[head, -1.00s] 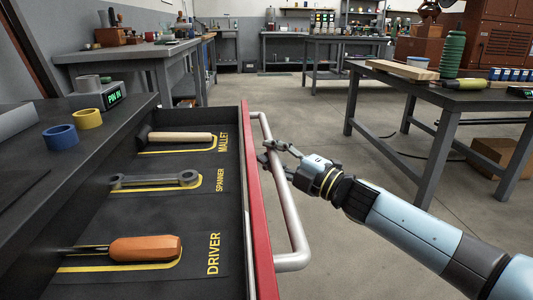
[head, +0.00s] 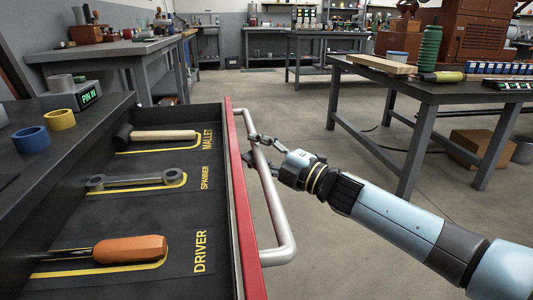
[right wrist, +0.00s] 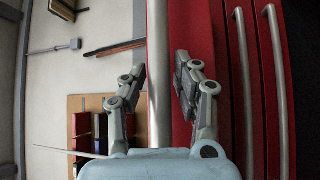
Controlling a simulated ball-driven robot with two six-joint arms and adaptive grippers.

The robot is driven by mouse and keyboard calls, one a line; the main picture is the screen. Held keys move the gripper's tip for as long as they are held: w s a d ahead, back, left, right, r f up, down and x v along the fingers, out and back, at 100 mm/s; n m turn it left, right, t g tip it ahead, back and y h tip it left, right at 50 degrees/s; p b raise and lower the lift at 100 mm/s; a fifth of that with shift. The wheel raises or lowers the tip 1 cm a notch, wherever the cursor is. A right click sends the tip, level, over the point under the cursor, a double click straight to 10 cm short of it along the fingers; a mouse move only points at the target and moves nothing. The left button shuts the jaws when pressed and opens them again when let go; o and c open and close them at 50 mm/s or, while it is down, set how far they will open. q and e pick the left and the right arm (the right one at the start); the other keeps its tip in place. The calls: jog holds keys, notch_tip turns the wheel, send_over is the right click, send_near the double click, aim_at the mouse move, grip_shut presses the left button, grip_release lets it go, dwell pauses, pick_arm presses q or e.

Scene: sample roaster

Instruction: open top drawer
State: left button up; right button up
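The top drawer (head: 236,190) with a red front stands pulled out from under the dark counter at the left. It holds a mallet (head: 160,135), a spanner (head: 138,180) and an orange-handled driver (head: 130,250) in marked places. Its pale bar handle (head: 272,200) runs along the front; the bar also shows in the right wrist view (right wrist: 158,80). My right gripper (head: 254,151) is at the far part of this handle. In the right wrist view its fingers (right wrist: 160,85) are apart, one on each side of the bar, with gaps showing. My left gripper is out of view.
A blue ring (head: 31,139), a yellow ring (head: 61,119) and a display box (head: 75,97) sit on the counter. A workbench (head: 440,95) stands at the right, another (head: 120,52) at the far left. The floor (head: 340,240) beside the drawer is open.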

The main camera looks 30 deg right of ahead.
jog(key=v, duration=1.1)
jog(key=shift+s, duration=0.35)
jog(key=shift+d, duration=0.15)
